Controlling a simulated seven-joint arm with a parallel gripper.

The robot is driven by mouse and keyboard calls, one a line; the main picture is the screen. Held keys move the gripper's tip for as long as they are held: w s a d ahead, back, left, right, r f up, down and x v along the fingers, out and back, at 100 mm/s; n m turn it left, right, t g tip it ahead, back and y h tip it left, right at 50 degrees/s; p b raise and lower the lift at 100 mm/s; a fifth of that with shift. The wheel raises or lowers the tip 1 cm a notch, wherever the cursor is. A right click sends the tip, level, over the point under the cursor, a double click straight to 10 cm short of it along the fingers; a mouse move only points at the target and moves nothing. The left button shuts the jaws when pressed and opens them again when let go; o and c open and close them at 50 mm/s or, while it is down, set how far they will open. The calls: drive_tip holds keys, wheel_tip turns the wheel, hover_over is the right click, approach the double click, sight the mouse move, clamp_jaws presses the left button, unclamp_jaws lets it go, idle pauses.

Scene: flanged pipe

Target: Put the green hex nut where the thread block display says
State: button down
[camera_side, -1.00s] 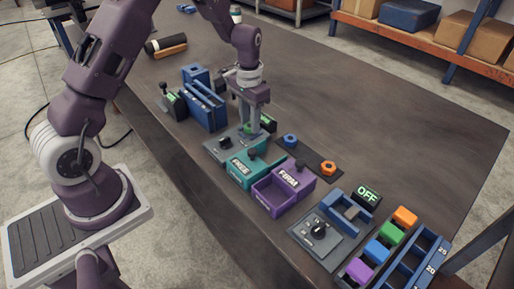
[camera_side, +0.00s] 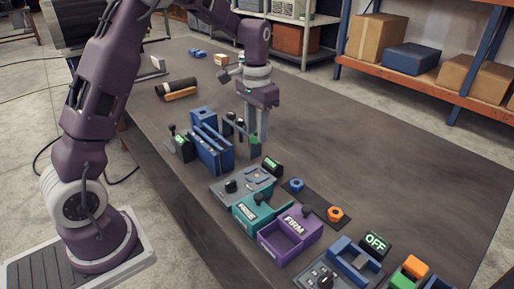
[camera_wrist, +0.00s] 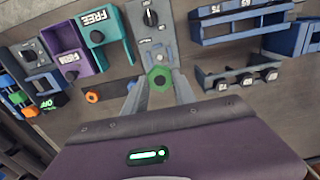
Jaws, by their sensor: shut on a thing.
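The green hex nut (camera_wrist: 159,79) shows in the wrist view between the two fingertips of my gripper (camera_wrist: 158,88), which is shut on it. In the side view my gripper (camera_side: 262,138) points down, behind a small rack of black-topped pieces; the nut cannot be made out there. The grey panel with a black knob (camera_side: 231,187) stands nearer the camera, and it also shows in the wrist view (camera_wrist: 150,38). A small dark display with green text (camera_side: 272,166) sits behind this panel; its text is too small to read.
A teal FREE bin (camera_side: 256,209) and a purple FIRM bin (camera_side: 287,238) stand in front. A blue nut (camera_side: 297,185) and an orange nut (camera_side: 335,214) sit on a dark strip. Blue holders (camera_side: 211,147) stand left of my gripper.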

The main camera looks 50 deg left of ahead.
drive_tip(key=s+d+m, duration=0.3)
drive_tip(key=s+d, duration=0.2)
drive_tip(key=d, duration=0.6)
drive_tip(key=s+d+m, duration=0.3)
drive_tip(key=s+d, duration=0.3)
drive_tip(key=d, duration=0.4)
drive_tip(key=f, duration=0.5)
drive_tip(key=shift+w+f, duration=0.2)
drive_tip(key=shift+w, duration=0.1)
drive_tip(key=shift+f, duration=2.1)
drive_tip(key=shift+f, duration=0.45)
drive_tip(key=shift+f, duration=0.3)
drive_tip(key=shift+f, duration=0.5)
